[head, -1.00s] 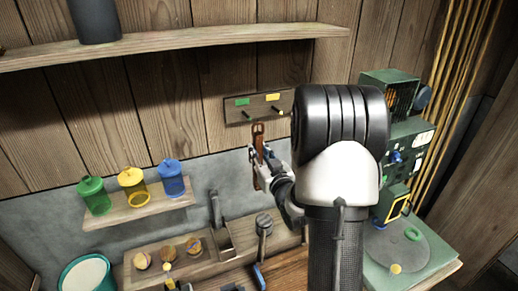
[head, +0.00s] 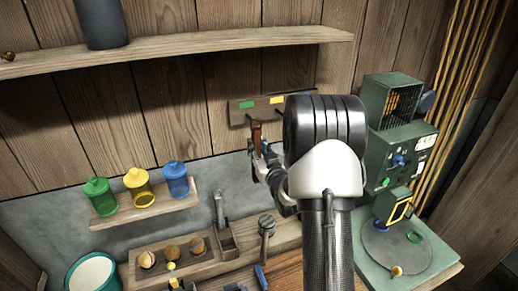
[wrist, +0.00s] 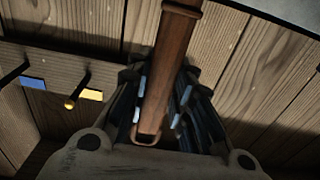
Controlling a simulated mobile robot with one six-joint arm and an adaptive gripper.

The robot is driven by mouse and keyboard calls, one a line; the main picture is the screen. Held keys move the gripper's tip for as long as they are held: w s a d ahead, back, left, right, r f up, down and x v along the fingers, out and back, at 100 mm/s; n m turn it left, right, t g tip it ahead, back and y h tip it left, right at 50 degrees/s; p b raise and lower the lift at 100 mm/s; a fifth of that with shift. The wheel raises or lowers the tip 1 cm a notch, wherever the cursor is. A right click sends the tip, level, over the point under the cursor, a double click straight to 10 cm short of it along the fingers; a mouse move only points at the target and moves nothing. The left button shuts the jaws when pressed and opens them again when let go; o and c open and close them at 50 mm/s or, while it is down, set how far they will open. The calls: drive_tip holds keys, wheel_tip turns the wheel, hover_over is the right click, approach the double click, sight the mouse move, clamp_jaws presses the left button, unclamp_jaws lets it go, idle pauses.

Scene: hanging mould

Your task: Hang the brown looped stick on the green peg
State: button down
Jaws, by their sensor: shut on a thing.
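The brown looped stick (head: 257,132) is held by my gripper (head: 258,158), its top end in front of the peg board (head: 236,117), just below and right of the green label (head: 246,104). In the wrist view the stick (wrist: 172,60) runs between the fingers of my gripper (wrist: 158,105), which are shut on it. The green label's peg is small and hard to make out behind the stick. I cannot tell whether the loop touches it or is around it. In the wrist view the green label is out of sight.
A yellow label (head: 277,99) marks another peg, which also shows in the wrist view (wrist: 72,102) beside a blue label (wrist: 33,83). A long shelf (head: 200,49) runs above. Colored jars stand on a small shelf (head: 150,210) at left. Green equipment (head: 388,150) stands at right.

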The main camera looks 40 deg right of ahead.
drive_tip(key=w, duration=0.1)
drive_tip(key=w+d+f+b, duration=0.1)
drive_tip(key=w, duration=0.3)
drive_tip(key=shift+w+d+f, duration=0.1)
drive_tip(key=shift+d+f, duration=0.05)
idle(0.4)
drive_tip(key=shift+b, duration=0.3)
idle(0.5)
